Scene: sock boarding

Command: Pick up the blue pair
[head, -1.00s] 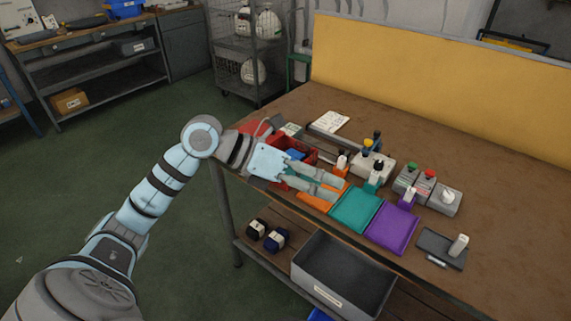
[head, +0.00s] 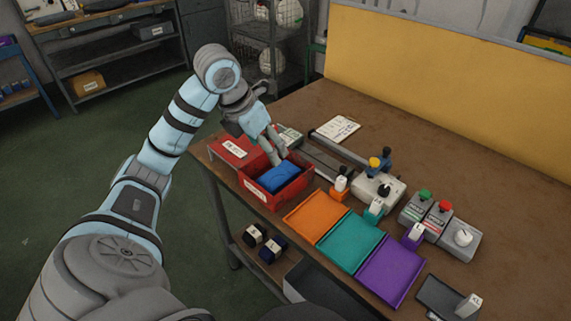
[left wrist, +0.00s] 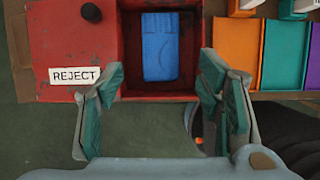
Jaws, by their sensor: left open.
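The blue pair (head: 278,176) lies folded inside an open red bin (head: 264,198) at the near-left corner of the bench. In the left wrist view the blue pair (left wrist: 160,47) lies flat in the bin's dark compartment, ahead of the fingers. My left gripper (head: 277,156) is over the back of the bin, fingers pointing down. In the left wrist view my left gripper (left wrist: 162,105) is open and empty, its teal-padded fingers wide apart on either side of the pair's line. My right gripper is not in view.
A red REJECT surface (left wrist: 70,40) adjoins the bin on its left. Orange (head: 316,216), teal (head: 349,243) and purple (head: 391,271) trays line the front edge to the right. A grey device (head: 378,190) with coloured knobs stands behind. Two dark rolls sit on the shelf below.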

